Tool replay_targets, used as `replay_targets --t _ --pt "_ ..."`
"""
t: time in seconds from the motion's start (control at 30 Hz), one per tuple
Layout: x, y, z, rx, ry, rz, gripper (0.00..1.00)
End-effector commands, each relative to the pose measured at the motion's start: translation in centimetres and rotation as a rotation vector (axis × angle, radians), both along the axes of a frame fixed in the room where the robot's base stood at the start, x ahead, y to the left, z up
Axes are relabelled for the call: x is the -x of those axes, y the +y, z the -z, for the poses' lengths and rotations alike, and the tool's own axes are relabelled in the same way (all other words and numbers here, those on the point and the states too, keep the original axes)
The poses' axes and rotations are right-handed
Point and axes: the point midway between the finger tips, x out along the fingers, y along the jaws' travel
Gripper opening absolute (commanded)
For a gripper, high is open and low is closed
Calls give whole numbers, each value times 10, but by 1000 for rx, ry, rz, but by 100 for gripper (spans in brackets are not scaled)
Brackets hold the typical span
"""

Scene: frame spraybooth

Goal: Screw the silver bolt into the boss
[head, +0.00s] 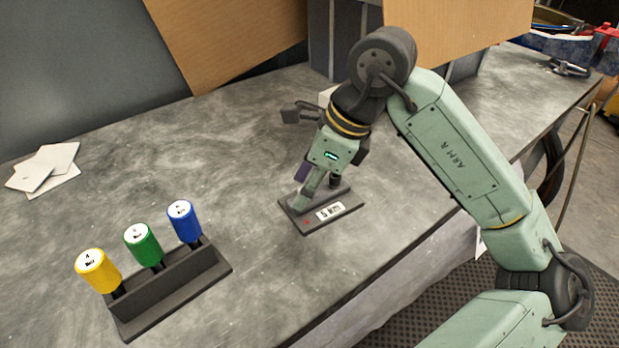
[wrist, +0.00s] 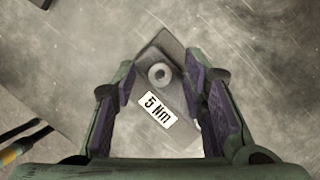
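A dark plate (head: 342,213) with a white "5 Nm" label (head: 330,212) lies on the bench. My gripper (head: 318,186) points down over it. In the wrist view, my gripper (wrist: 162,80) is open, with its purple-padded fingers on either side of the plate (wrist: 172,45). A round grey boss-like part (wrist: 160,74) with a dark centre stands on the plate between the fingers, and neither pad visibly touches it. I cannot tell whether that centre is an empty hole or the socket of a bolt head. I cannot make out a separate silver bolt.
A dark rack (head: 170,290) at the front left holds yellow (head: 97,270), green (head: 142,244) and blue (head: 185,221) handled drivers. White papers (head: 45,167) lie at the far left. Cardboard (head: 455,32) stands behind the arm. The bench between papers and plate is clear.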

Motion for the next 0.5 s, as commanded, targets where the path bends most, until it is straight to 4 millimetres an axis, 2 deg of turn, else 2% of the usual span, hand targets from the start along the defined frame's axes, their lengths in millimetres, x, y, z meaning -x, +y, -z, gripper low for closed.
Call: replay_targets --t 0.07,0.5 --pt "0 0 0 0 0 0 38" --pt "0 0 0 0 0 0 9"
